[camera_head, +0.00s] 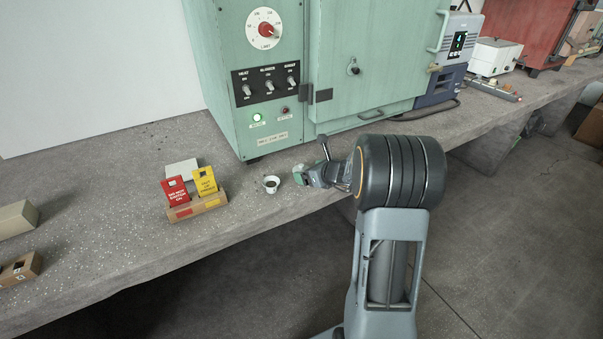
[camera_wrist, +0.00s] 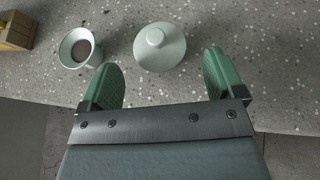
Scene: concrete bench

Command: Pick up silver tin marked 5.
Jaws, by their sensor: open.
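No silver tin with a readable 5 shows in either view. In the wrist view a pale grey-green round lidded vessel (camera_wrist: 160,46) with a central knob stands on the bench, just beyond and between my fingertips. No mark shows on it from above. My gripper (camera_wrist: 161,66) is open, with green fingers spread and nothing held. In the head view my gripper (camera_head: 309,174) is low over the bench's front edge, before the green cabinet; the vessel cannot be made out there.
A white cup (camera_head: 271,184) with dark contents stands left of my gripper; it also shows in the wrist view (camera_wrist: 78,49). A wooden holder (camera_head: 197,208) with red and yellow tags is further left. The green cabinet (camera_head: 273,145) stands behind. Bare bench lies between holder and left boxes.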

